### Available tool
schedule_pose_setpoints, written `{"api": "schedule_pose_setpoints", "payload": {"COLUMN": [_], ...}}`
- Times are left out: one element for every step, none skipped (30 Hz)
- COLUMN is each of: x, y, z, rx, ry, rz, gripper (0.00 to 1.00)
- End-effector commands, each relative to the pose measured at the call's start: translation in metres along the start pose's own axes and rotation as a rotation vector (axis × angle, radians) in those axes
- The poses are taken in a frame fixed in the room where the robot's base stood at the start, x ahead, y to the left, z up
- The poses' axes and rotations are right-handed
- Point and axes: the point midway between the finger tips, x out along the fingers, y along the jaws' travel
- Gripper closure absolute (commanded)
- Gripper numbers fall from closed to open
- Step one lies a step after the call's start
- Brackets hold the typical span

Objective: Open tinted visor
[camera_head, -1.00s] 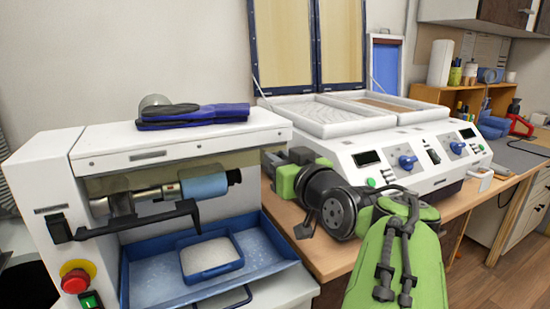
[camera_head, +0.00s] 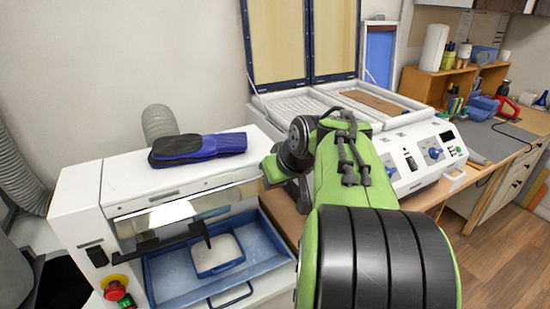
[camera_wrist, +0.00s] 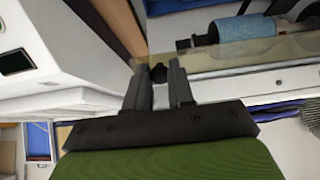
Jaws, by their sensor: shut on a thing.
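The tinted visor (camera_head: 232,197) is a see-through brownish strip across the front of the white machine (camera_head: 145,181), with a bright reflection on it. A dark bar handle (camera_head: 165,241) runs along its lower side in the head view. In the wrist view the visor (camera_wrist: 240,76) lies in front of a blue roller (camera_wrist: 250,36). My gripper (camera_wrist: 158,80) shows there at the visor's end, its two dark fingers close around a small dark piece (camera_wrist: 158,71). I cannot tell whether that piece belongs to the handle. In the head view my arm hides the gripper.
A blue tray (camera_head: 170,285) below the visor holds a smaller blue-rimmed tray. A dark blue item (camera_head: 200,148) lies on the machine's top. A white control unit (camera_head: 425,155) with a raised framed lid stands to the right, close to my arm.

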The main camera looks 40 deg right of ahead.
Motion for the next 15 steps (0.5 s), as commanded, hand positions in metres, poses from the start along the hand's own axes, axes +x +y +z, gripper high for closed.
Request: {"api": "schedule_pose_setpoints", "payload": {"x": [-0.009, -0.010, -0.010, -0.011, -0.012, -0.013, -0.013, -0.014, -0.015, -0.015, -0.015, -0.016, -0.016, -0.016, -0.016], "y": [-0.001, -0.001, -0.001, -0.001, -0.001, -0.001, -0.001, -0.001, -0.001, -0.001, -0.001, -0.001, -0.001, -0.001, -0.001], "z": [-0.008, -0.009, -0.010, -0.011, -0.012, -0.013, -0.014, -0.015, -0.017, -0.018, -0.019, -0.019, -0.021, -0.021, -0.022], "rx": [-0.001, -0.001, -0.001, -0.001, -0.001, -0.002, -0.002, -0.002, -0.002, -0.001, -0.002, -0.001, -0.001, -0.001, -0.001], "ry": [-0.053, -0.081, -0.119, -0.148, -0.178, -0.215, -0.244, -0.273, -0.310, -0.339, -0.366, -0.403, -0.429, -0.455, -0.488], "rz": [-0.005, -0.005, -0.005, -0.004, -0.005, -0.004, -0.005, -0.004, -0.004, -0.004, -0.004, -0.004, -0.004, -0.003, -0.003], "gripper": [1.00, 1.00, 1.00, 1.00, 1.00, 1.00, 1.00, 1.00, 1.00, 1.00, 1.00, 1.00, 1.00, 1.00, 1.00]}}
